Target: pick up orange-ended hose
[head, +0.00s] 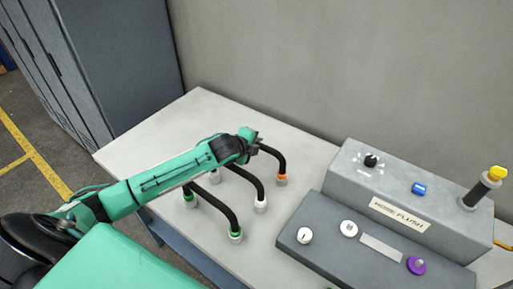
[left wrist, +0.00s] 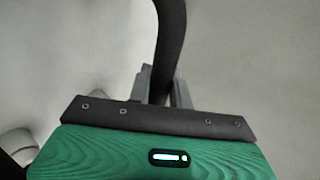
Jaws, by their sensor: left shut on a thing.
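The orange-ended hose (head: 271,152) is black and curved. Its orange end (head: 281,177) points down at the table, with a pale tip below the orange band. My left gripper (head: 255,142) is shut on the upper part of this hose, away from the visible orange end. The left wrist view shows the black hose (left wrist: 168,45) running up from between the grey fingers (left wrist: 160,87). The hose's other end is hidden behind my arm in the head view. My right gripper is in neither view.
A green-ended hose (head: 219,211) and a white-ended hose (head: 247,174) are close by on the pale table (head: 298,143). A grey control box (head: 320,182) labelled "HOSE FLUSH" stands to the right. A wall is behind; a blue-grey cabinet (head: 110,60) stands at left.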

